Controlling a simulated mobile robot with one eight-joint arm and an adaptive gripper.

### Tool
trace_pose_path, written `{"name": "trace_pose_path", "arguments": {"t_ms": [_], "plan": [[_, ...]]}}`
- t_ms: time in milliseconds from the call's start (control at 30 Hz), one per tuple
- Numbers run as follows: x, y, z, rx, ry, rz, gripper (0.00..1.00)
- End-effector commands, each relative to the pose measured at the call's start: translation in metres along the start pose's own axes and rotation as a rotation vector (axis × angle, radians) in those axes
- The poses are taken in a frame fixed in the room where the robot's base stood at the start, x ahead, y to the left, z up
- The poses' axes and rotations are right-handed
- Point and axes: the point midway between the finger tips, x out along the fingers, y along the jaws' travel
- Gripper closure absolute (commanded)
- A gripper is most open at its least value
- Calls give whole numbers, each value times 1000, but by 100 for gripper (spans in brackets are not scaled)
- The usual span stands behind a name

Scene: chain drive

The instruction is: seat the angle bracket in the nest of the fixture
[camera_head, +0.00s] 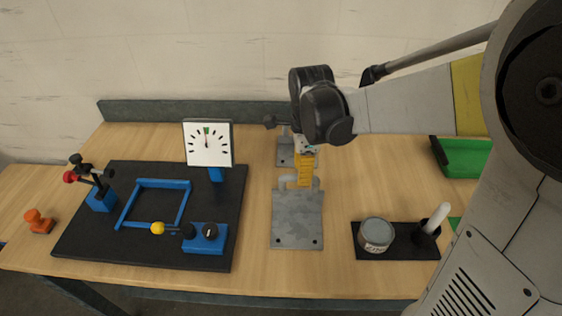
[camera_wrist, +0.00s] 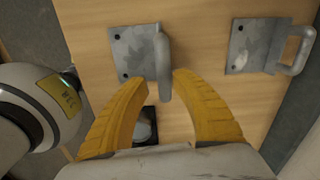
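My gripper (camera_wrist: 160,84) is open, its two curved yellow fingers spread. In the head view my gripper (camera_head: 305,172) points down over the back edge of a grey metal plate (camera_head: 298,222). That plate also shows in the wrist view (camera_wrist: 128,52). Its bent bar handle (camera_wrist: 163,62) reaches between the fingertips, with a gap on the left; contact on the right cannot be told. A blue rectangular frame (camera_head: 122,208), possibly the nest, lies on a black board (camera_head: 90,248). I cannot tell which part is the angle bracket.
A second plate with a handle (camera_wrist: 252,42) lies behind. The board carries a dial (camera_head: 207,153), a blue knob block (camera_head: 205,238) and a red-tipped clamp (camera_head: 98,198). An orange piece (camera_head: 40,222) lies left. A tin (camera_head: 376,235) stands right, a green tray (camera_head: 465,158) farther right.

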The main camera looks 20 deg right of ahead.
Motion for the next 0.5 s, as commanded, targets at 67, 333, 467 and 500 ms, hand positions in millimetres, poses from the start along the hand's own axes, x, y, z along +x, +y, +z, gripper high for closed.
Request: {"name": "trace_pose_path", "arguments": {"t_ms": [67, 333, 467, 500], "plan": [[-1, -4, 0, 48, 4, 16, 69], [27, -6, 1, 118, 10, 38, 69], [48, -5, 1, 117, 9, 37, 69], [53, -5, 1, 117, 9, 37, 69]]}}
